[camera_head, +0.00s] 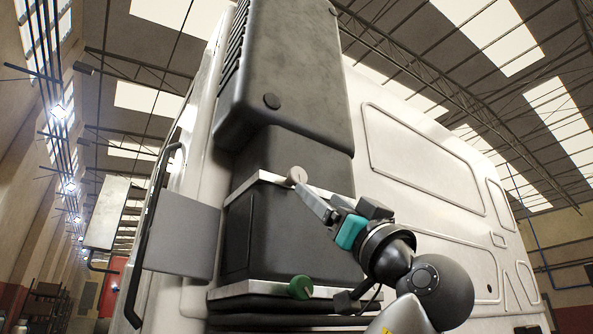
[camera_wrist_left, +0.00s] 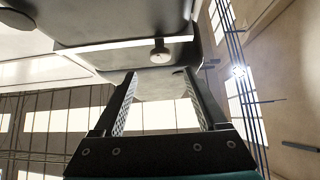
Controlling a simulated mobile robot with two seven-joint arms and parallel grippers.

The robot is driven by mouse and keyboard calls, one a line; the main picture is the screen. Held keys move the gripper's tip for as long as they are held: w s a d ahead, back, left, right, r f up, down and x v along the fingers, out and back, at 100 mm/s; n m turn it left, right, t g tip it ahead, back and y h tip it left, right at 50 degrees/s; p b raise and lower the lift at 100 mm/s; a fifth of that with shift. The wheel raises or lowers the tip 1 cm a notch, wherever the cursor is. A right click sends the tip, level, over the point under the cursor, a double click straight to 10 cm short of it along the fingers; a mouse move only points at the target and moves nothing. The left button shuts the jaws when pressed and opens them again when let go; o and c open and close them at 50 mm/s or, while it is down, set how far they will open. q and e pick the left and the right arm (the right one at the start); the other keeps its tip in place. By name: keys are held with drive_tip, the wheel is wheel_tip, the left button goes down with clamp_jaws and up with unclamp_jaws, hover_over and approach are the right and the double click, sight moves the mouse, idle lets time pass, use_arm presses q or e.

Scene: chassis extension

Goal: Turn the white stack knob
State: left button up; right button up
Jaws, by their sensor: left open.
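The white stack knob (camera_head: 297,175) is a small pale round knob on the light strip across the dark stack on the vehicle. In the left wrist view the knob (camera_wrist_left: 160,50) sits just beyond my fingertips, roughly centred between them. My left gripper (camera_head: 311,194) reaches up from the lower right in the head view, its tips close to the knob. In the wrist view the gripper (camera_wrist_left: 158,75) has its two fingers spread with nothing between them. I cannot tell whether a fingertip touches the knob. My right gripper is not in view.
A green knob (camera_head: 300,287) sits lower on another light strip (camera_head: 250,289). A grey panel (camera_head: 181,235) and a black handrail (camera_head: 150,235) stand left of the stack. The white vehicle body (camera_head: 425,160) rises behind on the right.

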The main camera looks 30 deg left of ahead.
sight(300, 178)
use_arm(q)
drive_tip(key=p+x, duration=0.4)
drive_tip(key=x, duration=0.5)
drive_tip(key=shift+a+r, duration=0.2)
drive_tip(key=shift+r, duration=0.05)
drive_tip(key=shift+w+a+r, duration=0.15)
drive_tip(key=shift+a+r, duration=0.05)
drive_tip(key=shift+a, duration=0.1)
clamp_jaws()
